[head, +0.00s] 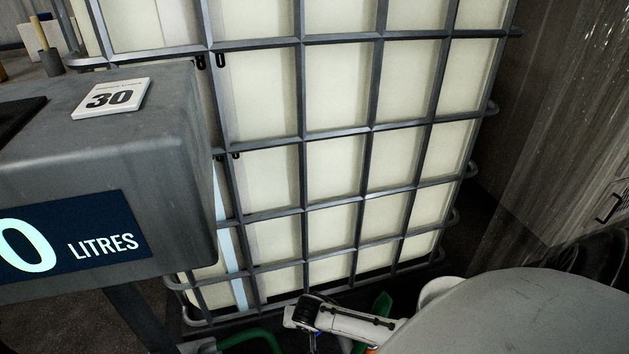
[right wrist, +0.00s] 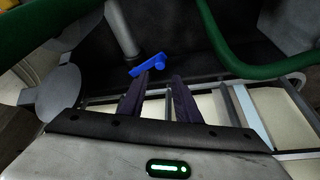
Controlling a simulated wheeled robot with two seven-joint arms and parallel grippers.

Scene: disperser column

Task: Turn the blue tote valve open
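The tote is a large cream-white container (head: 335,167) in a grey bar cage, filling the middle of the head view. Its blue valve handle (right wrist: 148,66) shows in the right wrist view as a short lever, just beyond my right gripper. My right gripper (right wrist: 161,76) is open, with its two dark fingers apart and nothing between them. The left fingertip is close to the handle; I cannot tell if they touch. In the head view my right arm reaches down at the bottom, and its fingers are not clear there. My left gripper is not in view.
A green hose (right wrist: 230,55) curves close past the valve in the right wrist view. Translucent sheeting (head: 580,130) hangs at the right.

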